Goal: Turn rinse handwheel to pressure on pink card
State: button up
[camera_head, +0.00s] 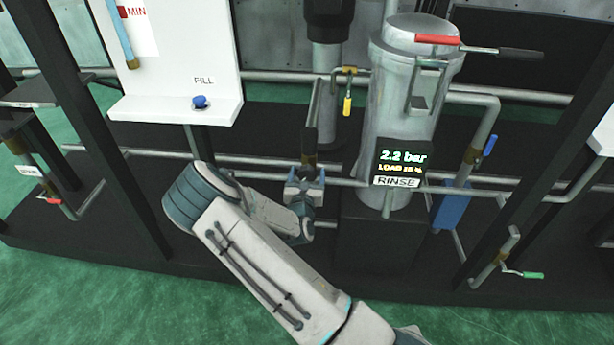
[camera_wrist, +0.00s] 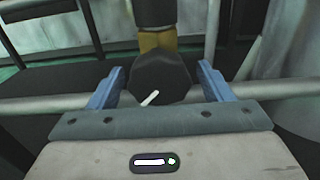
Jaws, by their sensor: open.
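The handwheel (camera_wrist: 160,78) is a dark, many-sided knob with a white pointer line on its face, slanting toward the lower left in the wrist view. It sits in front of a brass-coloured valve body (camera_wrist: 157,39). My gripper (camera_wrist: 160,88) is open, with one blue finger on each side of the knob; gaps show between fingers and knob. In the head view my gripper (camera_head: 305,181) is at the pipe left of the filter vessel and hides the knob. The RINSE display (camera_head: 400,160) reads 2.2 bar, with a blurred LOAD line below. No pink card is visible.
A metal filter vessel (camera_head: 402,95) with a red-banded lever stands right of my gripper. A yellow-handled valve (camera_head: 348,104) hangs above. Pipes run across behind my gripper.

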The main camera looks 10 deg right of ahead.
jog(key=c, duration=1)
jog(key=shift+r+p, duration=0.1)
jog(key=shift+p, duration=0.2)
jog(key=shift+r+n+p, duration=0.15)
jog(key=shift+n+p, duration=0.75)
jog(key=shift+p, duration=0.25)
jog(key=n+p, duration=0.3)
jog(key=shift+n+p, duration=0.3)
jog(key=shift+p, duration=0.1)
jog(key=n+p, duration=0.3)
jog(key=n, duration=0.1)
jog(key=shift+d, duration=0.1)
jog(key=shift+n+p, duration=1)
jog(key=shift+n, duration=0.8)
jog(key=shift+f+n, duration=0.2)
jog(key=shift+n, duration=0.1)
